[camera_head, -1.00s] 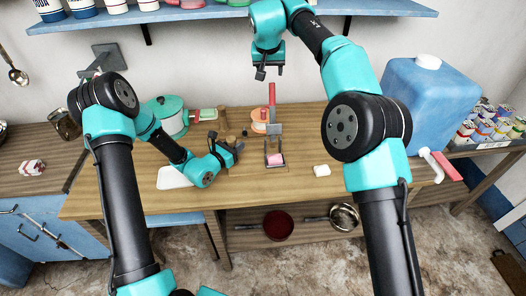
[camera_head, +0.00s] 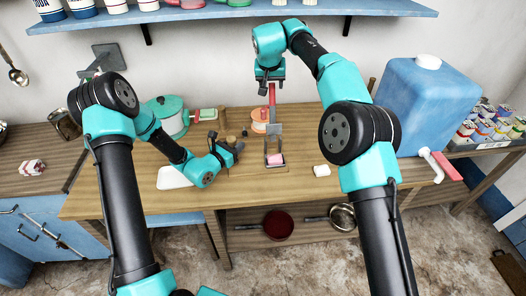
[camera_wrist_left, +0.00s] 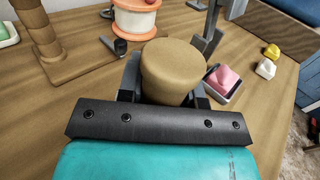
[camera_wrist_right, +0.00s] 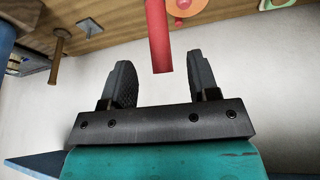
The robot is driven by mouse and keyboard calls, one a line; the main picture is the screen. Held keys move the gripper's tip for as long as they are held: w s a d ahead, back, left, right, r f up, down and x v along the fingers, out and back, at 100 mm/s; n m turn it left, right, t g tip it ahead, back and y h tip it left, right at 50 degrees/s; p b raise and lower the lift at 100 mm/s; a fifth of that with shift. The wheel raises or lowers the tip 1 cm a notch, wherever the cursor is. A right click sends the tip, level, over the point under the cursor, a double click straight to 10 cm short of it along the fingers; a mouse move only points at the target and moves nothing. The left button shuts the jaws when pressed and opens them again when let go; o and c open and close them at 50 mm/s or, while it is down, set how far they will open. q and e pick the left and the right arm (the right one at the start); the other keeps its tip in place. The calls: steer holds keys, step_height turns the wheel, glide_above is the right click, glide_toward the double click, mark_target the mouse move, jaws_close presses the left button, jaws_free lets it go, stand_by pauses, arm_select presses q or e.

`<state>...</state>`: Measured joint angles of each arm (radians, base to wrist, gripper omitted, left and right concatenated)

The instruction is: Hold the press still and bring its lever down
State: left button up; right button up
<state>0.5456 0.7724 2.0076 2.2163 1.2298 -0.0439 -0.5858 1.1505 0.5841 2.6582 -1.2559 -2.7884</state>
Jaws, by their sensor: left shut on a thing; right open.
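The press (camera_head: 274,130) stands on the wooden counter, with a grey metal post and a pink block (camera_head: 275,159) in its tray. Its red lever (camera_head: 272,98) points upright. My left gripper (camera_head: 236,150), just left of the press, is shut on a tan round knob (camera_wrist_left: 172,70), large in the left wrist view. I cannot tell how the knob joins the press. My right gripper (camera_head: 270,80) is open at the lever's top. In the right wrist view the red lever (camera_wrist_right: 158,38) reaches between the two open fingers, with a gap on each side.
A white block (camera_head: 321,170) lies to the right. A large blue canister (camera_head: 425,105) stands at the right. A blue shelf (camera_head: 200,15) runs above.

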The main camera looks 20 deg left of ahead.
mark_target(274, 99)
steer(key=shift+x, duration=2.65)
steer(key=c, duration=0.8)
steer(key=shift+o, duration=0.2)
steer(key=shift+s+d+r, duration=0.15)
steer(key=shift+s+d, duration=0.05)
steer(key=shift+s, duration=0.2)
steer(key=shift+s+d+r, duration=0.15)
steer(key=shift+s+d, duration=0.05)
steer(key=shift+s, duration=0.25)
steer(key=shift+s+d, duration=0.2)
steer(key=shift+s, duration=0.3)
steer(key=shift+o, duration=0.2)
steer(key=shift+s+d+r, duration=0.1)
steer(key=shift+s+d, duration=0.35)
steer(key=shift+s, duration=0.4)
steer(key=shift+s+d, duration=0.15)
steer(key=shift+s, duration=0.15)
